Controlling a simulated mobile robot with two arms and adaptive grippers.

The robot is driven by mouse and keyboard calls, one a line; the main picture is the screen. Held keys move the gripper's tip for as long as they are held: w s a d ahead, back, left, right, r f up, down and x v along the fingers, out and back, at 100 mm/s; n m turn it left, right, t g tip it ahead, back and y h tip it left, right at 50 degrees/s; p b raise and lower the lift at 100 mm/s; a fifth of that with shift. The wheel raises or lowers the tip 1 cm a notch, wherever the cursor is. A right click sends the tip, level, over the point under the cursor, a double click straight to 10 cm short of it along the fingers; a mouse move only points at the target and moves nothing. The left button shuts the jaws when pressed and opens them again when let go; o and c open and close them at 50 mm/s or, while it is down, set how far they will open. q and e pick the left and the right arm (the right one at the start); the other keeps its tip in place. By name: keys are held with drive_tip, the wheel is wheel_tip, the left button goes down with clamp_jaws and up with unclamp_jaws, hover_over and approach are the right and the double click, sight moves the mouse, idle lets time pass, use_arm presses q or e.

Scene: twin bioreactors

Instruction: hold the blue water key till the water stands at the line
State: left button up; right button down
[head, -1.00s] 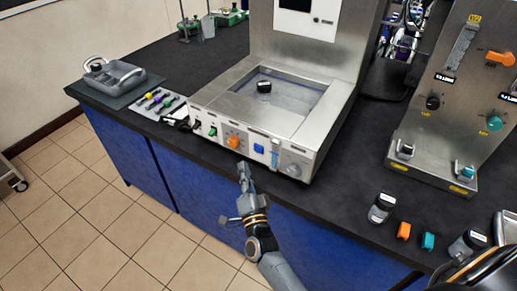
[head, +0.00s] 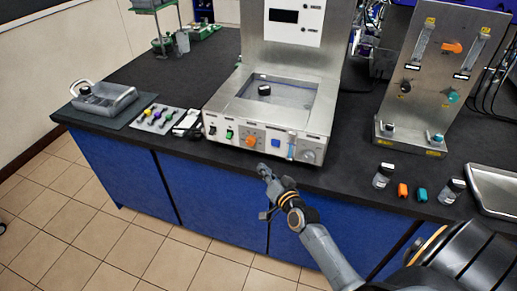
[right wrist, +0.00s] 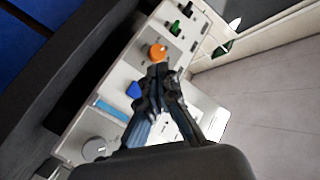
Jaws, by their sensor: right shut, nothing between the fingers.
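The blue water key (head: 276,142) is a square button on the front panel of the steel bath (head: 216,118). It also shows in the right wrist view (right wrist: 134,90), just left of my fingers. Right of it in the head view is an upright gauge strip with blue in it (head: 292,147); its line is too small to make out. My left gripper is not in view.
An orange knob (head: 250,138) and a green switch (head: 229,133) sit left of the key, a grey knob (head: 309,156) right of the gauge. Colored tools on a mat (head: 160,118) lie left; jars (head: 383,176) and a steel tray (head: 496,188) stand right.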

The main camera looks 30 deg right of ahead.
sight(275, 143)
use_arm(q)
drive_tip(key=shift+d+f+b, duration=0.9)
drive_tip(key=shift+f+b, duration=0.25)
drive_tip(key=shift+b, duration=0.05)
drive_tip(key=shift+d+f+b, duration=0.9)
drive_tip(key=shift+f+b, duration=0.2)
drive_tip(key=shift+b, duration=0.1)
use_arm(e)
drive_tip(key=shift+w+d+f, duration=0.1)
drive_tip(key=shift+w+d, duration=0.85)
drive_tip(key=shift+d, duration=0.3)
drive_tip(key=shift+w+d+r, duration=0.1)
drive_tip(key=shift+w+d, duration=0.85)
drive_tip(key=shift+d, duration=0.35)
drive_tip(key=shift+w+d+f, duration=0.1)
drive_tip(key=shift+w+d, duration=0.85)
drive_tip(key=shift+d, duration=0.3)
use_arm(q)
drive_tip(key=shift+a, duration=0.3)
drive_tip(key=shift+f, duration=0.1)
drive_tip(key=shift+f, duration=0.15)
use_arm(e)
drive_tip(key=shift+w+d, duration=0.25)
drive_tip(key=shift+d, duration=0.05)
